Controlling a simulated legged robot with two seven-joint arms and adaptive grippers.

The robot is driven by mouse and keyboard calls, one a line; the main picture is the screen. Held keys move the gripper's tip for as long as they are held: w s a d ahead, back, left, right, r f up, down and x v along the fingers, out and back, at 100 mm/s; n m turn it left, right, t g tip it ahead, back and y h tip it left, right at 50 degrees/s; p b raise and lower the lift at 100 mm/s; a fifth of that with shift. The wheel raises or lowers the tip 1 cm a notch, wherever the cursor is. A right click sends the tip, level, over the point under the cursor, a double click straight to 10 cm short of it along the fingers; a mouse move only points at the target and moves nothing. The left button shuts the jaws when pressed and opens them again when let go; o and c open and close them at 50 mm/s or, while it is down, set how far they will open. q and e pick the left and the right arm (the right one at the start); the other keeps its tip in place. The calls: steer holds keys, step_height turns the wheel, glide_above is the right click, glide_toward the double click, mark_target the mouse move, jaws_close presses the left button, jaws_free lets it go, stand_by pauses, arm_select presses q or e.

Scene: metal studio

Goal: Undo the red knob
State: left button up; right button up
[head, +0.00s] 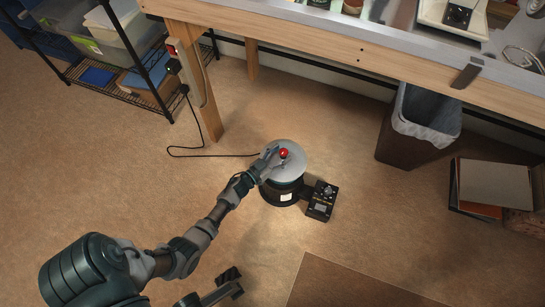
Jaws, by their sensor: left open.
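The red knob (284,153) stands on top of a round, pale grey lid (294,168). The lid covers a dark drum-shaped machine (286,189) with a white label, standing on the floor. My left arm reaches in from the lower left. My left gripper (276,157) is open, with its fingers over the left part of the lid, right beside the knob. I cannot tell whether a finger touches the knob. The gripper hides part of the lid's left edge.
A black control box (321,200) adjoins the machine on its right. A black cable (205,156) runs left to a wooden bench leg (205,105). A lined bin (421,124) and cartons (495,188) stand right. A wire shelf (112,80) is upper left. Floor around the machine is mostly clear.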

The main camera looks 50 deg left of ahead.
arm_select(q)
steer(key=s+d, duration=0.1)
steer(key=s, duration=1)
steer(key=shift+s, duration=0.15)
steer(key=shift+f, duration=0.1)
